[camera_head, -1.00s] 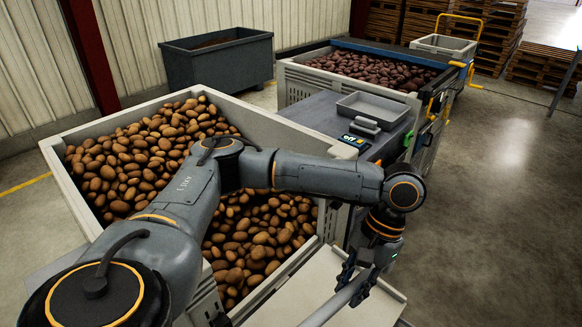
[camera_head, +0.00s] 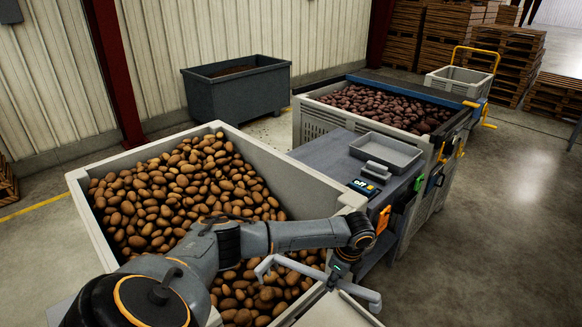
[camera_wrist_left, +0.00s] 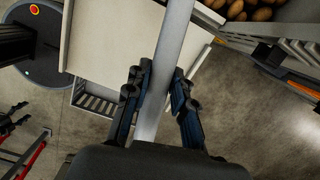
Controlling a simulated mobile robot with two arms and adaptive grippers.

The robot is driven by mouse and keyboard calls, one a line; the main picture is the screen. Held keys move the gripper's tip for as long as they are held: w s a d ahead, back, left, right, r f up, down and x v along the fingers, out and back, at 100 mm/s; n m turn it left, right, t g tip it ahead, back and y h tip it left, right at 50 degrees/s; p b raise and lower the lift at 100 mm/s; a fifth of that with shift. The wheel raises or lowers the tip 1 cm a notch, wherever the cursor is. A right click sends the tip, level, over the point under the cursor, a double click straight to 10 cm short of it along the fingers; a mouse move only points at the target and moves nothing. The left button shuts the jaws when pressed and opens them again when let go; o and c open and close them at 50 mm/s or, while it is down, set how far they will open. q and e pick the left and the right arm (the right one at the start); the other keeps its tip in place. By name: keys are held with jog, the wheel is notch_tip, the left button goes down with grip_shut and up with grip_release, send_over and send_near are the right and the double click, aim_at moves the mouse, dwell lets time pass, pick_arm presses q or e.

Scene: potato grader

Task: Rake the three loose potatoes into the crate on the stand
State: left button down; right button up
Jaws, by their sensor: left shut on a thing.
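My left gripper (camera_head: 338,277) is shut on a pale grey rake (camera_head: 275,262), above the front right edge of the big potato bin. In the left wrist view, the rake's bar (camera_wrist_left: 168,55) runs between the two dark fingers (camera_wrist_left: 153,100). A pale flat board (camera_wrist_left: 112,38) lies below the gripper; its visible part is bare. A grey slatted crate (camera_wrist_left: 96,100) shows partly at the board's edge. I cannot pick out the three loose potatoes. Dark prongs (camera_wrist_left: 14,118) at the left wrist view's edge may be my right gripper, with its state unclear.
The big bin (camera_head: 92,208) is full of brown potatoes. Beside it stands a grey bench with a tray (camera_head: 390,152) and a scale (camera_head: 365,187). Another bin (camera_head: 312,122) of reddish potatoes and a dark tub (camera_head: 235,95) stand behind. Open floor lies at the right.

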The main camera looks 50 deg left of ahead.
pick_arm(q)
jog(key=s+a+f+m+p, duration=0.2)
jog(key=a+m, duration=0.1)
jog(key=a, duration=0.3)
jog(key=s+a+f+m+p, duration=0.1)
jog(key=s+a+f+m, duration=0.15)
jog(key=a, duration=0.45)
notch_tip(320, 180, down, 14)
jog(key=f+b, duration=0.1)
jog(key=b, duration=1.3)
jog(key=w+d+f+b, duration=0.1)
jog(key=d+b, duration=0.1)
jog(key=d, duration=1.5)
jog(key=w+d+f+b, duration=0.1)
jog(key=d, duration=1.7)
jog(key=w+d+f+h+b, duration=0.1)
jog(key=d+b, duration=0.1)
jog(key=d, duration=1.6)
jog(key=shift+f+m+t+b, duration=0.3)
jog(key=shift+f+m+t, duration=0.05)
jog(key=shift+m+t, duration=0.1)
